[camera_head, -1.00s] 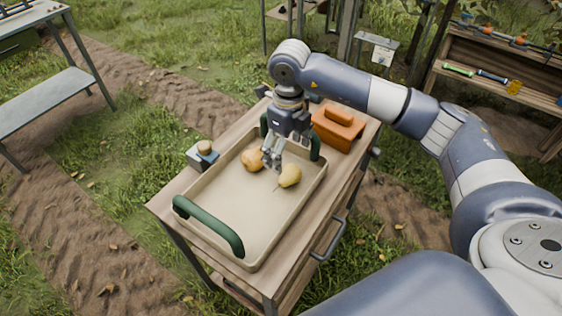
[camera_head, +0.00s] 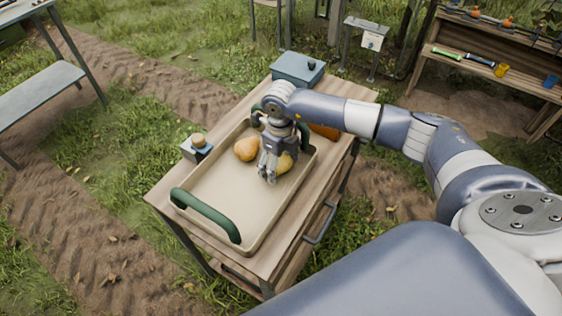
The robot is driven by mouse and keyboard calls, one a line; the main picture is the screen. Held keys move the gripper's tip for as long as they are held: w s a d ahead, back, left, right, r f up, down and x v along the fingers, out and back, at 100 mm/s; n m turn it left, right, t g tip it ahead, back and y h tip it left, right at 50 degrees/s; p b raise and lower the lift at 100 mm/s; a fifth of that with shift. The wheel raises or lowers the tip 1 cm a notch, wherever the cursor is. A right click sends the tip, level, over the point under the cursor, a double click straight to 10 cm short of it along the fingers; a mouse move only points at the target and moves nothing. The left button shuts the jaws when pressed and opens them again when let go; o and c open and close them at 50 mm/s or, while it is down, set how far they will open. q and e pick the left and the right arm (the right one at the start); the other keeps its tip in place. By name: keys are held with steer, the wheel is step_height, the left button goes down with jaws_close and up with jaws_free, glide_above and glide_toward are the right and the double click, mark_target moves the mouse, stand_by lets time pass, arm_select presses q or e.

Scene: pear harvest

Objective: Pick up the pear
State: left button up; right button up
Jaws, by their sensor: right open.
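Two yellow-orange pears lie in a beige tray (camera_head: 215,219) with green handles on a wooden cart. One pear (camera_head: 246,149) is at the left of my right gripper and shows in full. The other pear (camera_head: 286,163) is at the right, partly hidden behind the gripper. My right gripper (camera_head: 267,178) points down over the tray, open, with its fingers just in front of and left of the right pear. Whether the fingers touch that pear cannot be told. My left gripper is not in view.
The tray's green front handle (camera_head: 205,213) stands up at the near end. A small box with a round knob (camera_head: 197,147) sits left of the tray. A blue-grey box (camera_head: 298,68) stands at the cart's back. An orange object (camera_head: 325,131) is mostly behind my arm. The tray's near half is empty.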

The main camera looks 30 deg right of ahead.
steer(key=c, duration=1.2)
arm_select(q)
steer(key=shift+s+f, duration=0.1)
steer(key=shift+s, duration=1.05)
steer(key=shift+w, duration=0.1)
